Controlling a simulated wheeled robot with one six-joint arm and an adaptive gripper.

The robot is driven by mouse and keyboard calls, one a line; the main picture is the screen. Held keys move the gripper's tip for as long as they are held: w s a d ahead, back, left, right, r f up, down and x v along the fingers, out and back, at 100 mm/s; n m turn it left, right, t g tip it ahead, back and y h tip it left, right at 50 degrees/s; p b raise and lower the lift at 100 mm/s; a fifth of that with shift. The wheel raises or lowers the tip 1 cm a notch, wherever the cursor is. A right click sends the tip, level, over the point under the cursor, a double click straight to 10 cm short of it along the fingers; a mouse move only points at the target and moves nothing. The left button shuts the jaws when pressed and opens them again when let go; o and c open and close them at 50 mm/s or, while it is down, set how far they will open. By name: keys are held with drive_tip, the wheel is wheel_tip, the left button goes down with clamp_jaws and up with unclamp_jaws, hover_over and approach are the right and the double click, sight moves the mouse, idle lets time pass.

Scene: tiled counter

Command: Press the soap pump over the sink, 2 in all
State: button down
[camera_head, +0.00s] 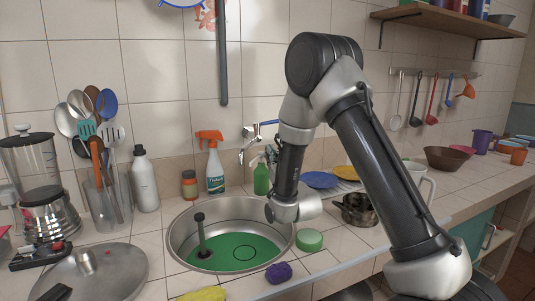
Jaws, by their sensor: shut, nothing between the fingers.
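The likely soap pump is a small green bottle (261,180) standing on the counter behind the sink, just left of my arm. Its top is close to the faucet and partly covered, so its pump head is unclear. The round metal sink (180,246) has a green bottom and a dark upright post inside at the left. The last visible part of my arm is its grey wrist, over the sink's right rim and in front and to the right of the green bottle. My gripper's fingers are not visible, and I cannot tell whether they touch the bottle.
A faucet (250,146) is on the wall behind the sink. A green sponge (309,240), purple item (279,272) and dark pot (359,211) lie right.

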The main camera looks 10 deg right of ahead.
drive_tip(key=v, duration=0.8)
drive_tip(key=shift+s, duration=0.35)
drive_tip(key=shift+w+r, duration=0.1)
drive_tip(key=shift+r, duration=0.05)
idle(1.3)
